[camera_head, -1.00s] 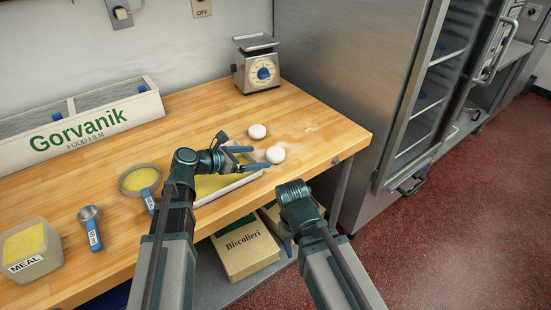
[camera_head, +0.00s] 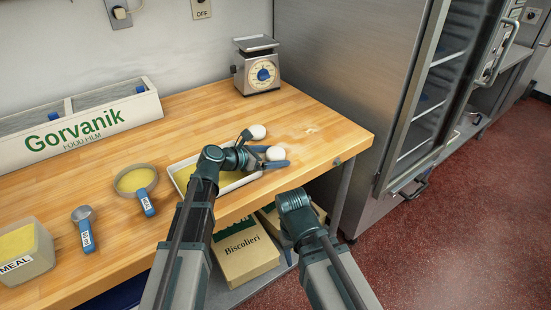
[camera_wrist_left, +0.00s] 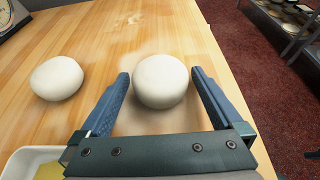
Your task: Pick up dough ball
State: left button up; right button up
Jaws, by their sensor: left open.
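Two white dough balls lie on the wooden table. The near one (camera_head: 275,154) is between the spread fingers of my left gripper (camera_head: 267,149). In the left wrist view this ball (camera_wrist_left: 161,80) sits between the two blue fingers (camera_wrist_left: 163,90), with a gap on each side. The other ball (camera_head: 257,131) lies farther back; in the left wrist view it (camera_wrist_left: 57,78) is left of and outside the left finger. My left gripper is open and empty. My right arm (camera_head: 295,208) hangs in front of the table edge; its fingers are mostly hidden.
A tray of yellow meal (camera_head: 180,165) lies beside my left wrist. A sieve (camera_head: 135,178), a scoop (camera_head: 83,216) and a meal tub (camera_head: 42,262) are to the left. A scale (camera_head: 258,75) stands behind. The floured table at right is clear up to a steel cabinet (camera_head: 330,70).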

pick_arm(q)
jog(key=c, duration=1.3)
jog(key=shift+r, duration=0.15)
jog(key=shift+c, duration=0.2)
pick_arm(e)
jog(key=shift+r, duration=0.15)
